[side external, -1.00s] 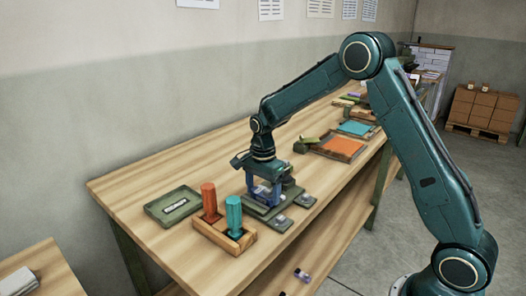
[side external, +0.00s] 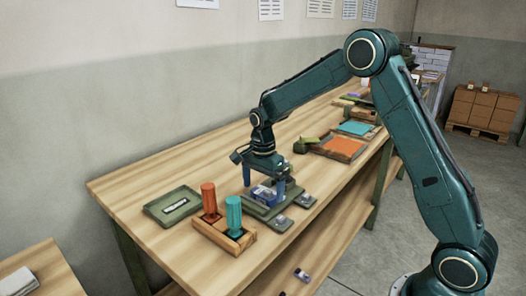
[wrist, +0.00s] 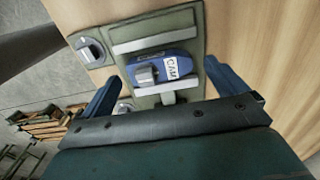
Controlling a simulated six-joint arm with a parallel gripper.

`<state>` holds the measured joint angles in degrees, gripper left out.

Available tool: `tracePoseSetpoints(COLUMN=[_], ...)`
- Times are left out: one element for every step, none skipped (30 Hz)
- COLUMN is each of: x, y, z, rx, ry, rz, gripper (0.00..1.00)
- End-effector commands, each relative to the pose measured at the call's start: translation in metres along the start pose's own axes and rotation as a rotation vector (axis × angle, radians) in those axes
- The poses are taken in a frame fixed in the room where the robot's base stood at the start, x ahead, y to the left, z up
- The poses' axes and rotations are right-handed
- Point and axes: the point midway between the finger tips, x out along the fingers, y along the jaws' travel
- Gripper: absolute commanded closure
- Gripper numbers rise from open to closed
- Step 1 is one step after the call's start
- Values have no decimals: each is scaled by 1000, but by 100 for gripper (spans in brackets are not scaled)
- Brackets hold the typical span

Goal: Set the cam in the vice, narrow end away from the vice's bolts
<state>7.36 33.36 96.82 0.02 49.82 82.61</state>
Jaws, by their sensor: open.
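The blue cam (wrist: 152,62) with its white CAM label lies in the green vice (wrist: 190,28), between two pale jaw bars, in the wrist view. A grey block-like part sits on its left half. I cannot tell for sure which end is narrow. In the side view the cam (side external: 263,193) lies low in the vice (side external: 258,209). My gripper (side external: 263,183) is open above it, with one blue finger on either side and apart from it. In the wrist view my gripper (wrist: 163,74) spans the vice, the fingers beyond both cam ends.
Grey bolt-like knobs on green plates (wrist: 90,52) stand on the vice's left in the wrist view. A wooden holder (side external: 228,240) with orange and teal cylinders and a green tray (side external: 172,206) stand close by. Orange and teal trays lie farther along the bench.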

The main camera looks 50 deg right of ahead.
Motion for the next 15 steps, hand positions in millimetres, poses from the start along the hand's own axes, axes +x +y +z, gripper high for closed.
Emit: tracePoseSetpoints(x=[-7,-11,-17,-22,-26,-33,-38,-43,-50,-55,-60,-66,-71,-75,-81], y=[-1,0,-1,-1,-1,-1,-1,-1,0,-1,-1,-1,-1,0,0], z=[0,0,0,0,0,0,0,0,0,0,0,0,0,0,0], rx=[0,0,0,0,0,0,0,0,0,0,0,0,0,0,0], ry=[1,0,1,1,1,1,1,1,1,1,1,1,1,1,1], rz=[-4,-4,-4,-5,-5,-5,-4,-5,-5,-6,-4,-5,-5,-5,-4], gripper=[2,2,2,2,2,2,2,2,2,2,2,2,2,2,2])
